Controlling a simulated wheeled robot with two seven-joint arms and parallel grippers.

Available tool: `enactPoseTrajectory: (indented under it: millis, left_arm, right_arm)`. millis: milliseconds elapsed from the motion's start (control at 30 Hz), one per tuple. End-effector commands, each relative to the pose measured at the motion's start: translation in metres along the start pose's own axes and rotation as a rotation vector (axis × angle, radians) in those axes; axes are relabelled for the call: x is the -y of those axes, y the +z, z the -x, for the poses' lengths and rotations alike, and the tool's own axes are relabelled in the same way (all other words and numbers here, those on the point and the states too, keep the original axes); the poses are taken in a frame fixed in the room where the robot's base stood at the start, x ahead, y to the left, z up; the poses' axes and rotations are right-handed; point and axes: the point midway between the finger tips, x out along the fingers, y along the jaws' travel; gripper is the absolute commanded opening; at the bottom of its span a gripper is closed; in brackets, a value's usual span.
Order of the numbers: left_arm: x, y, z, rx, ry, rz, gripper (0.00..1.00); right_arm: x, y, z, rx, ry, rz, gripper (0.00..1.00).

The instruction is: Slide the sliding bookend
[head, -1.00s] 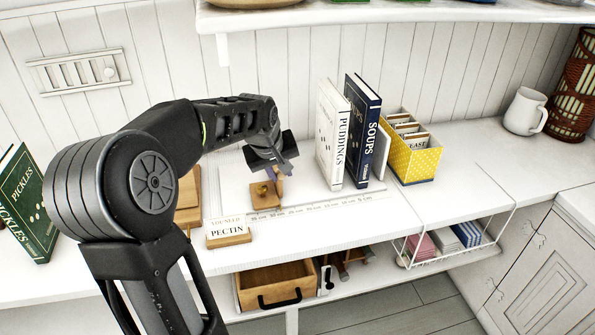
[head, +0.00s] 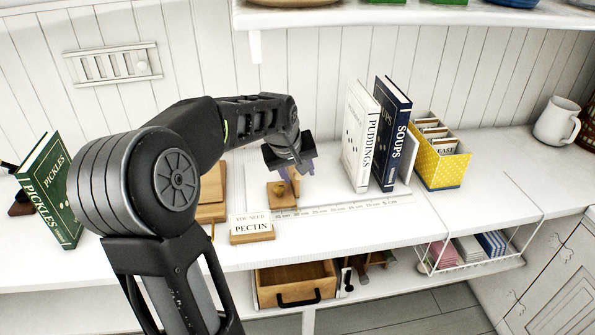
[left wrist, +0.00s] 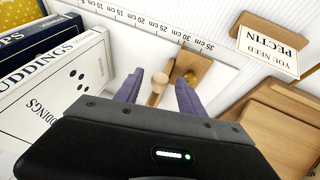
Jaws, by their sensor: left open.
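The sliding bookend (head: 283,195) is a small wooden block with a knob, standing at the ruler's high-number end. In the left wrist view, its wooden base (left wrist: 192,66) and round-ended wooden knob (left wrist: 156,92) show. My left gripper (head: 292,173) is directly over the bookend and hides part of it. In the left wrist view, the open purple fingers (left wrist: 158,92) stand either side of the knob, with gaps visible; I cannot tell whether they touch it. The Puddings book (head: 358,138) and Soups book (head: 391,135) stand upright to the right. My right gripper is out of view.
A ruler strip (head: 340,207) runs along the counter between bookend and books. The Pectin sign (head: 251,228) stands front left of the bookend. A yellow dotted box (head: 441,168) is right of the books. The counter between bookend and books is clear.

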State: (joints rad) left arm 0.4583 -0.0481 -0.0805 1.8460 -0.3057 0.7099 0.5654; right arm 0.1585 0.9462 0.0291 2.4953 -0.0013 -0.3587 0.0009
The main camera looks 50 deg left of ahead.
Motion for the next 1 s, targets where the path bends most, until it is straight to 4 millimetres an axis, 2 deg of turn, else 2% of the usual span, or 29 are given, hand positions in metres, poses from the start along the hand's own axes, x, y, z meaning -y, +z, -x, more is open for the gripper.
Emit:
enactPoseTrajectory:
  millis: [233, 600, 700, 1000]
  left_arm:
    - [0.0, -0.001, 0.01, -0.002, 0.001, 0.0, 0.46]
    - [-0.001, -0.001, 0.067, -0.003, 0.002, 0.0, 0.46]
    - [0.0, 0.0, 0.075, -0.001, 0.001, 0.0, 0.46]
    - [0.0, 0.0, 0.078, 0.0, 0.0, 0.0, 0.46]
  right_arm:
    - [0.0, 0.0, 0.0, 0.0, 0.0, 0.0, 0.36]
    - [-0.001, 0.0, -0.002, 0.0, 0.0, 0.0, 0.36]
    - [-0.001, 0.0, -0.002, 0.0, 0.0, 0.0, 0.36]
    - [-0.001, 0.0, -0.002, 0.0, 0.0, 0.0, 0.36]
